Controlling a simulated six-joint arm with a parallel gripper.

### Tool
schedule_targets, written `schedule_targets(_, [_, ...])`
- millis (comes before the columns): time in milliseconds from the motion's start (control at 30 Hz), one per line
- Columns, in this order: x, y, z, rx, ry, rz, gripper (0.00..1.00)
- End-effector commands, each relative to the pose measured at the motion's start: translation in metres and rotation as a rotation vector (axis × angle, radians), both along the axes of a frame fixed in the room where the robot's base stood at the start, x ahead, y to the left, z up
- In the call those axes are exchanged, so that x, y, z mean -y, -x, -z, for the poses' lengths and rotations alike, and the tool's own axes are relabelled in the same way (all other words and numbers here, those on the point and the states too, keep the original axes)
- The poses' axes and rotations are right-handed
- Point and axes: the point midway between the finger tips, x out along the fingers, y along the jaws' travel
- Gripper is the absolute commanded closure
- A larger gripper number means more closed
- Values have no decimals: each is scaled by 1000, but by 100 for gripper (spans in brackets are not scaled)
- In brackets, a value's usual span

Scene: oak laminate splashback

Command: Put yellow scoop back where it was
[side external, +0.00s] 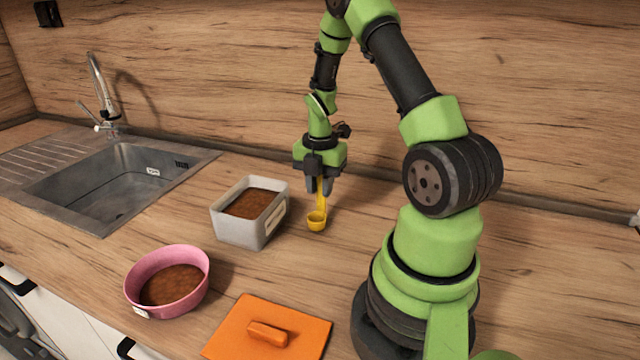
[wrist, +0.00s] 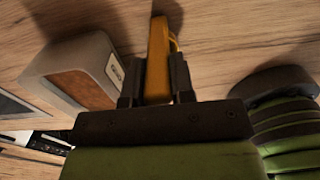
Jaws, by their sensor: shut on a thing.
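The yellow scoop (side external: 317,219) hangs upright below my gripper (side external: 319,186), its handle between the fingers and its cup at the bottom. The cup is close to the counter, just right of the grey container; I cannot tell whether it touches the wood. In the wrist view the scoop's handle (wrist: 158,62) stands between the two dark fingers of my gripper (wrist: 155,92), which is shut on it. The inside of the cup is hard to see.
A grey container (side external: 240,232) with brown contents stands left of the scoop. A pink bowl (side external: 160,258) with brown contents is at the front left. An orange board (side external: 230,335) with an orange block (side external: 268,334) lies in front. A sink (side external: 110,190) is at the left.

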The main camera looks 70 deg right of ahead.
Motion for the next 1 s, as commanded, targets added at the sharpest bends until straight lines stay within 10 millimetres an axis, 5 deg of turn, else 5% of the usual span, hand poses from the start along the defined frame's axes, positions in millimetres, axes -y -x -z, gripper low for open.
schedule_targets(33, [0,0,2,-1,-1,0,100])
schedule_targets(67, [0,0,2,-1,-1,0,73])
schedule_targets(167, [0,0,2,-1,-1,0,52])
schedule_targets(567, [1,-1,-10,2,2,1,52])
schedule_targets(1000, [1,-1,-99,5,4,0,52])
